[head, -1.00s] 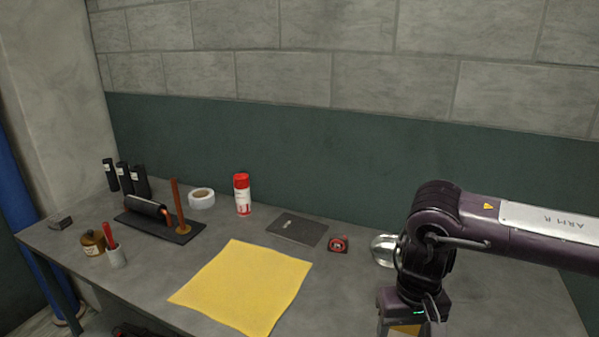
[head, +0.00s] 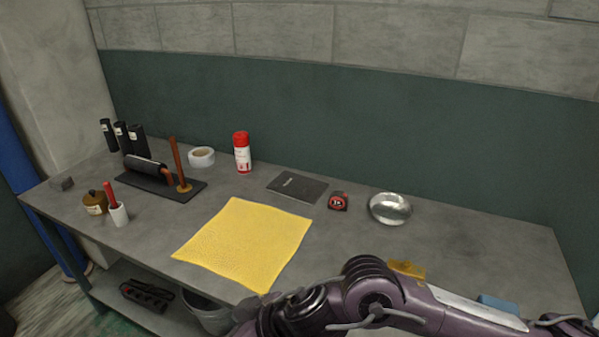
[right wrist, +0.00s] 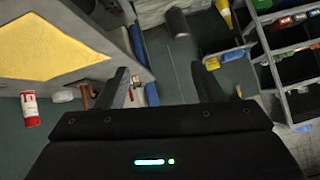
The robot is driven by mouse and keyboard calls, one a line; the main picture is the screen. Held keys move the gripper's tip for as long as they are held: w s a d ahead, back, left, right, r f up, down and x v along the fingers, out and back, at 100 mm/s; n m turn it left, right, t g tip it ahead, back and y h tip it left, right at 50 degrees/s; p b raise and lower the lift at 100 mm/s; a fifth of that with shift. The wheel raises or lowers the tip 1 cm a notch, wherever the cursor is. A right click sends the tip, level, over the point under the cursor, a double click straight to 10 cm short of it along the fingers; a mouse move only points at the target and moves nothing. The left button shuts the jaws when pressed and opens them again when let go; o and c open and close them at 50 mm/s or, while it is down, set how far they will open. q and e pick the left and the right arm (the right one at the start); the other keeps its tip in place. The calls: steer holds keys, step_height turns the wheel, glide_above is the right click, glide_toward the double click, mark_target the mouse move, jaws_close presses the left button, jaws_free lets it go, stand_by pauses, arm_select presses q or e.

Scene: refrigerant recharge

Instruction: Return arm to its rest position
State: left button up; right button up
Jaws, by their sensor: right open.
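My right arm (head: 385,300) lies low across the bottom right of the head view, in front of the workbench (head: 480,255). Its gripper is cut off or hidden in the head view. In the right wrist view my right gripper (right wrist: 160,85) has its two fingers wide apart with nothing between them. Behind the fingers that view shows the floor, a shelf unit and the bench side. My left gripper is in neither view.
On the bench are a yellow cloth (head: 245,243), a metal bowl (head: 390,208), a tape measure (head: 338,201), a dark notebook (head: 297,187), a red-and-white can (head: 242,152) and a tape roll (head: 201,157). A shelf unit with bins (right wrist: 285,70) stands at right in the wrist view.

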step_height(320, 180, up, 4)
steer(key=a+t+y, duration=0.1)
steer(key=a+t, duration=0.1)
steer(key=t, duration=0.1)
steer(key=w+d+m+t+h, duration=0.4)
steer(key=w+d+m, duration=0.15)
steer(key=d, duration=0.55)
steer(key=s+d+f+m+g+h, duration=0.1)
steer(key=s+d+f+g+h, duration=0.1)
steer(key=s+d+f, duration=0.4)
steer(key=s+d+f+m+g+h, duration=0.2)
steer(key=s+d+f, duration=0.15)
steer(key=d, duration=0.55)
steer(key=s+d+f+m+g+h, duration=0.1)
steer(key=s+d+f+g+h, duration=0.15)
steer(key=s+d+f, duration=0.35)
step_height(320, 180, down, 28)
steer(key=w+d+g, duration=0.1)
steer(key=s+d+f, duration=0.1)
steer(key=s+f, duration=0.8)
steer(key=s, duration=0.1)
steer(key=s+d+f+g, duration=0.1)
steer(key=s+d+f, duration=0.1)
steer(key=s+f, duration=0.7)
steer(key=shift+s+d+f, duration=0.3)
steer(key=shift+s+f, duration=0.1)
steer(key=shift+f, duration=0.1)
